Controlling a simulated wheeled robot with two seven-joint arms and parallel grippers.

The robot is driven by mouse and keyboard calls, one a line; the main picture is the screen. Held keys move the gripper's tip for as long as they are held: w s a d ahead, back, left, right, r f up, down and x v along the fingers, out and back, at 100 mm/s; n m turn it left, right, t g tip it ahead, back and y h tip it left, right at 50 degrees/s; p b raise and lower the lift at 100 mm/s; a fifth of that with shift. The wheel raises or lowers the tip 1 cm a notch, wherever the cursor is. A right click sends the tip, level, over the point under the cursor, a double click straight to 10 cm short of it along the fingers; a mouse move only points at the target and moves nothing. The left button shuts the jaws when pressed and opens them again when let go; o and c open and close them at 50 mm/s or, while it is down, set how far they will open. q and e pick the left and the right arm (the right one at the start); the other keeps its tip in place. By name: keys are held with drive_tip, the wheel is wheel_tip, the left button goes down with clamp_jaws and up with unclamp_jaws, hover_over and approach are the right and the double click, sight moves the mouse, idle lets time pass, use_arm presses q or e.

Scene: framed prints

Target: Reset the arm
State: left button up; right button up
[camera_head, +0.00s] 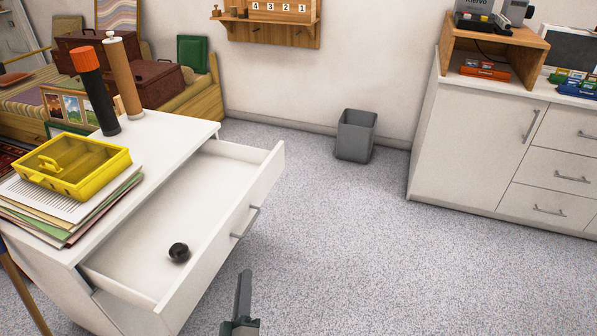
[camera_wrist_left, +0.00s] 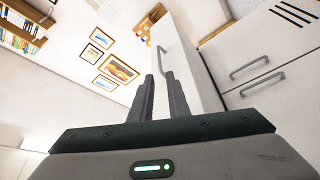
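My left gripper (camera_head: 242,298) shows at the bottom of the head view, in front of the open drawer and apart from its handle. In the left wrist view its two dark fingers (camera_wrist_left: 158,88) stand with a gap between them, and nothing is held there. The drawer (camera_head: 262,185) of the white cabinet is pulled out, with a metal handle (camera_head: 246,222) on its front. A small black round object (camera_head: 179,252) lies inside the drawer. My right gripper is in neither view.
On the white cabinet top (camera_head: 170,135) are a yellow box (camera_head: 75,165), stacked papers (camera_head: 70,215) and two upright cylinders, one orange-topped. A grey bin (camera_head: 356,135) stands by the wall. A white cabinet (camera_head: 470,150) stands at right. The carpet (camera_head: 370,255) between is clear.

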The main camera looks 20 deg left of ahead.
use_arm(q)
drive_tip(key=shift+d, duration=0.15)
